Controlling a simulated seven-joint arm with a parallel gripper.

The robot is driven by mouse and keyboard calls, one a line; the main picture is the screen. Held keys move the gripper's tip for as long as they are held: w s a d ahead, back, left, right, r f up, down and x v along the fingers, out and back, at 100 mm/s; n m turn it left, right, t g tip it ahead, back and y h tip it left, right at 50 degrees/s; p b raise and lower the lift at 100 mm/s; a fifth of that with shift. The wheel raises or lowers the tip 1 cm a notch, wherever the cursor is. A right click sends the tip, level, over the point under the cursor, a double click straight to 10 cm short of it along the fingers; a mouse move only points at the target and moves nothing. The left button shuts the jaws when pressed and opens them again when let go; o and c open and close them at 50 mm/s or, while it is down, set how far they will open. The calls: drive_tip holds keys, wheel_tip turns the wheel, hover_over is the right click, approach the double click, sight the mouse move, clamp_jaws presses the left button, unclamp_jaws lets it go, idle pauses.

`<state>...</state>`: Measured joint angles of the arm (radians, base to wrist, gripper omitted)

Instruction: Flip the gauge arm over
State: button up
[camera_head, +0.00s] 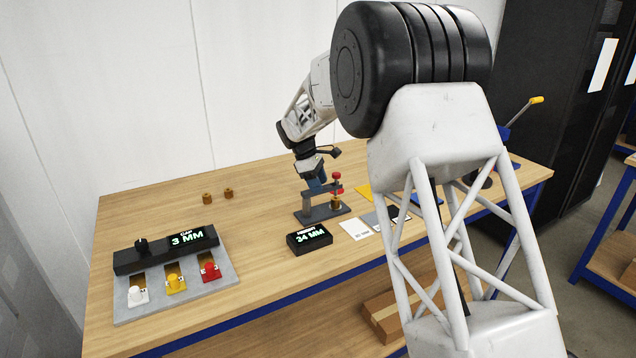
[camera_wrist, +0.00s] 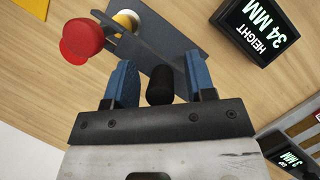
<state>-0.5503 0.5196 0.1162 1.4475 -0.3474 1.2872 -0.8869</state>
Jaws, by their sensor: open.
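The height gauge has a dark base plate (camera_head: 318,214) and a post, with an arm carrying red knobs (camera_head: 337,176) over a brass piece (camera_head: 336,203). My gripper (camera_head: 318,183) is down at the gauge, on the post side. In the wrist view my gripper (camera_wrist: 161,82) is open, with a blue finger on either side of a black cylindrical knob (camera_wrist: 160,86). The knob sits between the fingers with gaps showing on both sides. A red knob (camera_wrist: 82,40) and the base plate (camera_wrist: 185,30) lie beyond the fingers. The arm is partly hidden by my gripper in the head view.
A height display (camera_head: 309,238) reading 34 MM stands in front of the gauge. A gap fixture (camera_head: 175,300) reading 3 MM, with white, yellow and red pieces, is at left. Two brass pieces (camera_head: 218,194) lie behind. Flat cards (camera_head: 354,229) lie right of the gauge.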

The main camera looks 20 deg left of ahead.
drive_tip(key=shift+c, duration=0.4)
clamp_jaws()
